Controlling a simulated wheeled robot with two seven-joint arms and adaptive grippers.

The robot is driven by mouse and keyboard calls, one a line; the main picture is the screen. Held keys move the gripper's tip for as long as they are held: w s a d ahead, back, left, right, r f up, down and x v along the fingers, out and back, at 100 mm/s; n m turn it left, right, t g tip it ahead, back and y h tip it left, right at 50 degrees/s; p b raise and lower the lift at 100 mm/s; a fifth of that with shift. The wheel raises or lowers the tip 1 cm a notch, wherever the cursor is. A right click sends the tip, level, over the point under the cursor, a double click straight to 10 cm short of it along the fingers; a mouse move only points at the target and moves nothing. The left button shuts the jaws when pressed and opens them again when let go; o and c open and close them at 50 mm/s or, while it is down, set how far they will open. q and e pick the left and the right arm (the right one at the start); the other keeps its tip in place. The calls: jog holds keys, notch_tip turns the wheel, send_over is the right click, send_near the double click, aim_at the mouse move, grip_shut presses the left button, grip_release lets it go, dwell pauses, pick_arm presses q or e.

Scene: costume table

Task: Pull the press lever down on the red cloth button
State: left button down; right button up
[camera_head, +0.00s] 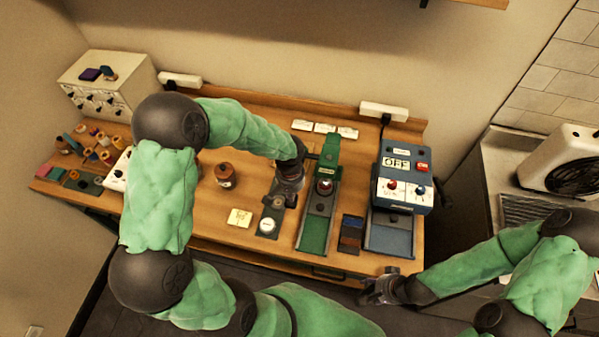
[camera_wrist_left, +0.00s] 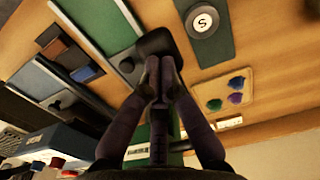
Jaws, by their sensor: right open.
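The green press (camera_head: 316,228) stands on the table right of centre, with its upright head (camera_head: 331,150) at the back. A red, domed piece (camera_head: 324,185), which looks like the red cloth button, sits low in the press. My left gripper (camera_head: 291,184) is just left of the press, pointing down. My right gripper (camera_head: 378,288) is open and empty at the table's front edge.
A blue machine (camera_head: 402,165) marked OFF stands right of the press, with a small dark box (camera_head: 351,234) between.

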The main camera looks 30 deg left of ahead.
pick_arm(q)
jog(key=shift+w+a+f+b, duration=0.1)
jog(key=shift+w+f+b, duration=0.1)
jog(key=shift+f+b, duration=0.45)
jog(key=shift+w+f+b, duration=0.15)
jog(key=shift+f+b, duration=0.5)
jog(key=shift+w+f, duration=0.1)
jog(key=shift+f, duration=0.1)
jog(key=shift+f+b, duration=0.25)
jog(key=shift+b, duration=0.25)
dwell(0.9)
jog(key=shift+r, duration=0.1)
notch_tip(320, 180, up, 15)
jog(key=p, duration=0.9)
jog(key=shift+f+p, duration=0.2)
jog(key=shift+p, duration=0.1)
dwell(0.6)
